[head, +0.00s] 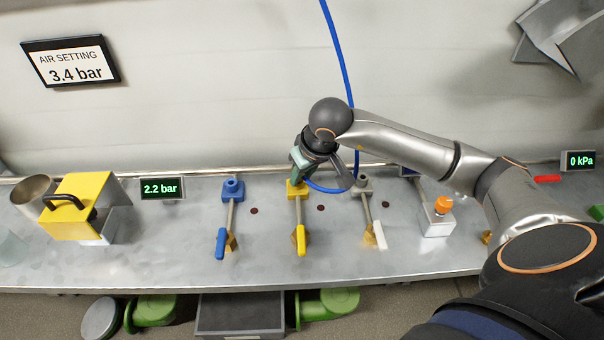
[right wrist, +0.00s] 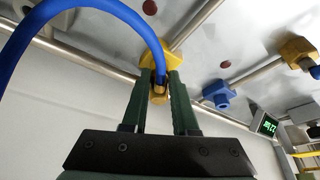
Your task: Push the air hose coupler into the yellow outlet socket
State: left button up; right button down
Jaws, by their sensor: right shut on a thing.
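The yellow outlet socket (head: 297,188) stands at the back of the bench, between the blue and the grey outlets; in the right wrist view it is the yellow block (right wrist: 150,60) beyond my fingertips. My right gripper (head: 299,161) is directly above it. In the right wrist view my right gripper (right wrist: 158,90) is shut on the brass air hose coupler (right wrist: 159,97), with the blue hose (right wrist: 128,12) curving into it. The coupler lines up with the yellow socket and overlaps it; I cannot tell whether it is inside. My left gripper is out of view.
A blue outlet (head: 233,188) stands left and a grey outlet (head: 363,184) right. Valves with blue (head: 221,243), yellow (head: 301,241) and white (head: 380,236) handles sit in front. Displays read 2.2 bar (head: 161,188) and 0 kPa (head: 578,161). The hose (head: 338,50) hangs from above.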

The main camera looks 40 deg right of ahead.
jog(key=c, duration=0.6)
grip_release()
jog(key=v, duration=1.2)
jog(key=shift+s+r, duration=0.15)
jog(key=shift+r, duration=0.1)
